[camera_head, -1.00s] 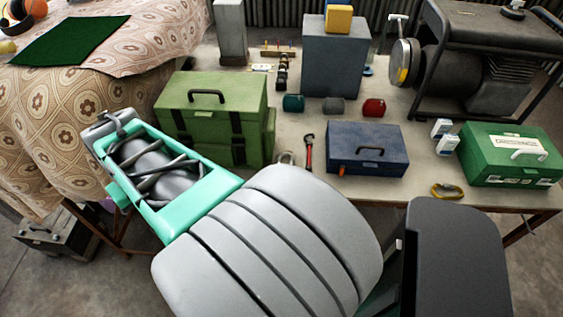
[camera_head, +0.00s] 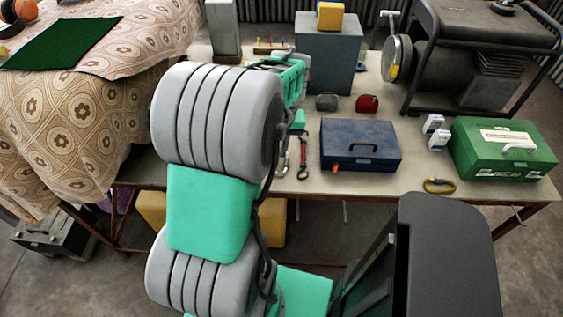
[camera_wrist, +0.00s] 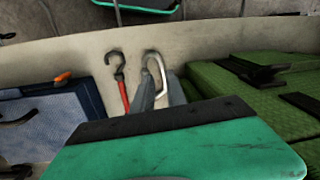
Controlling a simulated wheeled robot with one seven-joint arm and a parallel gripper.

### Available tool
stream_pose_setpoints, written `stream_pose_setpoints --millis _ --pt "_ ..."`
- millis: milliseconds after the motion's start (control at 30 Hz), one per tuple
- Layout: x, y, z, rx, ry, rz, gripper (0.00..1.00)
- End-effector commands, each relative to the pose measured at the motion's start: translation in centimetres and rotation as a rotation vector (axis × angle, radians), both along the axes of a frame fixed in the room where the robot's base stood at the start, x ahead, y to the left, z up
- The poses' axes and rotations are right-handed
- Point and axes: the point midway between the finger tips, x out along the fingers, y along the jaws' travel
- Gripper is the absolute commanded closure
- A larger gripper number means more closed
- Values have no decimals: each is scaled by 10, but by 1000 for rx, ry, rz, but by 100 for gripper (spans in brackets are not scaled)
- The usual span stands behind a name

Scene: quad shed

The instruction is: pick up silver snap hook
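The silver snap hook (camera_wrist: 152,65) lies on the worktable; its bright loop shows in the wrist view, and its lower part is hidden by my gripper. In the head view it is a small grey shape (camera_head: 283,158) beside my arm. My gripper (camera_wrist: 161,90) shows two grey fingertips, apart, over the near part of the hook, beyond the green housing. I cannot tell whether they touch it.
A red-handled hook tool (camera_wrist: 121,84) lies close beside the snap hook. The blue toolbox (camera_wrist: 50,120) and the green case (camera_wrist: 255,95) flank them. A yellow carabiner (camera_head: 439,186), a green first-aid box (camera_head: 503,149) and a generator (camera_head: 470,60) are farther right.

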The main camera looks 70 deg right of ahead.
Motion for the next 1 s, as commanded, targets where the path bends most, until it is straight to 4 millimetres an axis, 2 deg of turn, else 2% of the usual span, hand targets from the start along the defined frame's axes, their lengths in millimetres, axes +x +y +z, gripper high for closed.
stream_pose_setpoints --millis 300,400,600,800,1000 --pt "6 6 -51 3 1 1 83" --pt "7 6 -60 0 1 0 83" --pt "7 6 -61 -2 2 0 83" --pt "7 6 -61 -1 1 0 99" --pt "7 6 -61 -1 1 0 100"
